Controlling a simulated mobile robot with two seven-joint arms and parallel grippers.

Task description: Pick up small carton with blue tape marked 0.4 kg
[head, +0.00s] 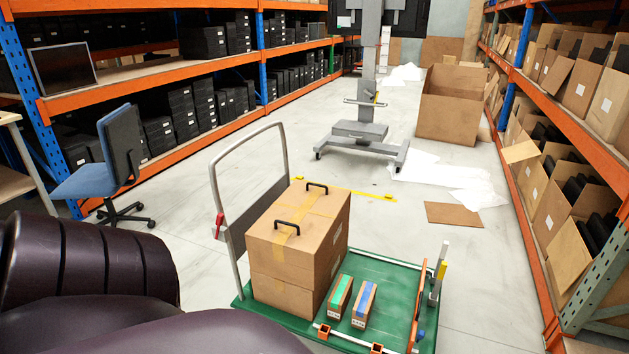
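The small carton with blue tape (364,302) lies on the green platform of a cart (390,271), toward its front right. A similar small carton with green tape (339,297) lies just to its left, with a narrow gap between them. Both have white labels on their near ends, too small to read. A large stack of brown cartons (297,249) with black handles stands left of them on the same platform. Dark purple parts of my own arms fill the lower left. Neither of my grippers shows in the head view.
The cart has a grey push handle (215,187) at left and an orange and grey rail (418,306) at right, near the blue-taped carton. A blue chair (93,178) stands at left. Shelves line both sides. Cardboard and white sheets lie on the floor behind.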

